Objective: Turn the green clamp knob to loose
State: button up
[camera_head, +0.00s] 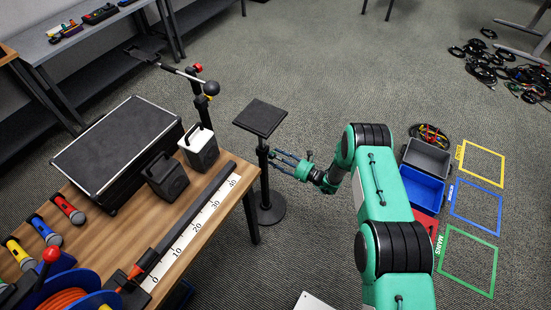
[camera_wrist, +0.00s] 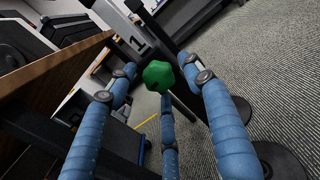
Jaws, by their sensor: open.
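The green clamp knob (camera_wrist: 159,76) is a faceted green piece in the middle of the wrist view. It sits ahead of my gripper (camera_wrist: 158,86), whose three blue fingers are spread around it with visible gaps. I cannot tell how far ahead it is. In the head view my gripper (camera_head: 277,158) reaches left, close to the black pole (camera_head: 263,172) of a stand with a flat square top (camera_head: 260,117). The knob cannot be made out there. Its loose or tight setting is not readable.
A wooden table (camera_head: 205,222) with a ruler strip (camera_head: 190,232), speakers (camera_head: 200,148) and a black case (camera_head: 117,150) stands left. The stand's round base (camera_head: 267,210) is on the floor. Blue and grey bins (camera_head: 422,187) are right of my arm. Floor beyond the stand is clear.

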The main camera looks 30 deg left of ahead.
jog(key=shift+c, duration=0.5)
jog(key=c, duration=1)
jog(key=shift+f, duration=0.1)
jog(key=shift+c, duration=0.2)
jog(key=shift+n+b, duration=0.4)
jog(key=o, duration=1.1)
jog(key=shift+o, duration=0.2)
jog(key=d, duration=1.2)
